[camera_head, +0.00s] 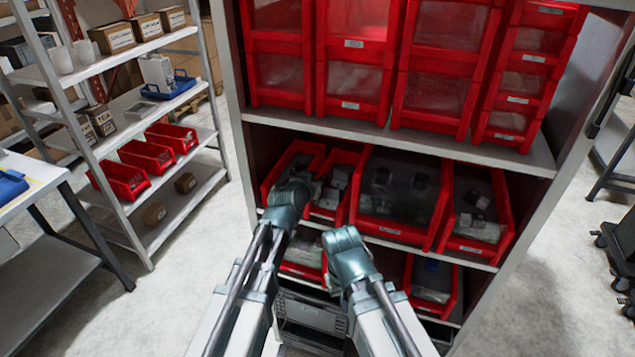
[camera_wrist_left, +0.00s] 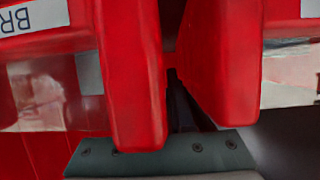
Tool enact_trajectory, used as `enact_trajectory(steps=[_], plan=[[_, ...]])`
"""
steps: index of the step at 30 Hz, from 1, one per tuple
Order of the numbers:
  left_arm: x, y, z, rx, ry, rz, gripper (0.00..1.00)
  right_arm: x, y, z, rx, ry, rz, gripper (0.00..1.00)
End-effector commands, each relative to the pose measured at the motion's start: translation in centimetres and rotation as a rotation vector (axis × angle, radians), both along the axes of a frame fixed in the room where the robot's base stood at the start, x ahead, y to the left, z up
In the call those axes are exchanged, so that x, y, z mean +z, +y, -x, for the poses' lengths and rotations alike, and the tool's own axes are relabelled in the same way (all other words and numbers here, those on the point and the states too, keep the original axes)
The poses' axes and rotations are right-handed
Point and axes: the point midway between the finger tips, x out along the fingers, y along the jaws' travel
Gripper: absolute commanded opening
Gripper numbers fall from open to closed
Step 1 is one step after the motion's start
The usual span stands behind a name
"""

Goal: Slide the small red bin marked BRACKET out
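In the head view the middle shelf holds a red bin at its left end (camera_head: 290,160), a small red bin (camera_head: 334,183) beside it, a wide bin and a right-hand bin. Their labels are too small to read there. My left gripper (camera_head: 291,190) is at the fronts of the two left bins and hides part of them. In the left wrist view two red bin fronts stand with a narrow gap between them. The fingers are not clear. My right gripper (camera_head: 345,240) is lower, before the shelf edge; its fingers are hidden.
The wide bin (camera_head: 395,232) and right-hand bin (camera_head: 476,250) fill the rest of the shelf. Tall red drawers (camera_head: 352,60) stand above, more red bins (camera_head: 432,285) below. A side rack (camera_head: 140,130) is at left. Floor between is clear.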

Motion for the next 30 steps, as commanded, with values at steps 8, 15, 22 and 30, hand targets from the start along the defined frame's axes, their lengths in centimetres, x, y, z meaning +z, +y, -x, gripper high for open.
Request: enact_trajectory(steps=[8,15,22,30], plan=[[0.04,0.02,0.05,0.000,0.000,0.000,0.03,0.04,0.00,0.01,0.000,0.000,0.000,0.00],[0.03,0.02,0.05,0.000,0.000,0.000,0.00,0.04,0.00,0.01,0.000,0.000,0.000,0.00],[0.03,0.01,0.05,0.000,0.000,0.000,0.00,0.04,0.00,0.01,0.000,0.000,0.000,0.00],[0.03,0.01,0.06,0.000,0.000,0.000,0.00,0.04,0.00,0.01,0.000,0.000,0.000,0.00]])
